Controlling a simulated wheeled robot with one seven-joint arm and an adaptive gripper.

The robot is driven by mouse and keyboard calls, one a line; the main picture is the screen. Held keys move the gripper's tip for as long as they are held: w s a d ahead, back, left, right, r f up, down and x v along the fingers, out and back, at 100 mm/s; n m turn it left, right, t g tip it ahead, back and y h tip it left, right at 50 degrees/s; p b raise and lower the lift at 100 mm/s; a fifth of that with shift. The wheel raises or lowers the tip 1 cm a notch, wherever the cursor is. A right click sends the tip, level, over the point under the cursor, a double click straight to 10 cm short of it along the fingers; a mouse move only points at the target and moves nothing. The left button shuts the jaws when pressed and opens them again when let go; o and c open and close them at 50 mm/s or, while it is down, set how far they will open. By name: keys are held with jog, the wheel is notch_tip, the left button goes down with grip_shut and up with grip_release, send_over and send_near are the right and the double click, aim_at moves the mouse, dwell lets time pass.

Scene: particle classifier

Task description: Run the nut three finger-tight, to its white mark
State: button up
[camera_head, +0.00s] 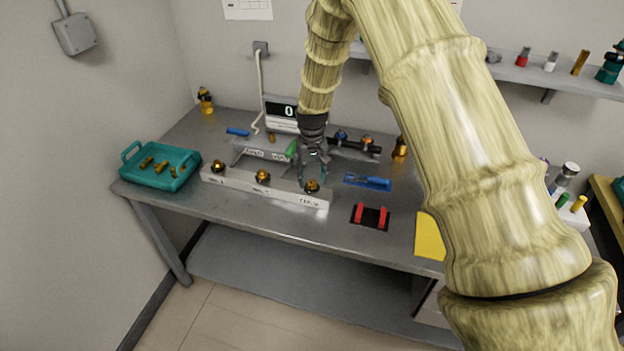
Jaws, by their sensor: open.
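A long pale bar (235,184) lies along the front of the bench and carries three brass-coloured nuts on dark seats. The left nut (218,166) and the middle nut (262,176) stand clear of my arm. The right nut (312,186) is at the bar's right end, above a small dark label. My gripper (312,178) is open and points down at this right nut, its fingers close above or around it. I cannot tell whether they touch it. No white mark is distinguishable at this size.
A teal tray (133,178) with brass pieces sits at the left. A display reading 0 (283,107) stands behind. A blue tool (367,182), a black pad with red blocks (370,216) and a yellow sheet (429,236) lie to the right.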

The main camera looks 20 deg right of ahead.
aim_at(312, 181)
notch_tip(312, 181, up, 10)
jog(key=shift+r, duration=0.25)
dwell(0.6)
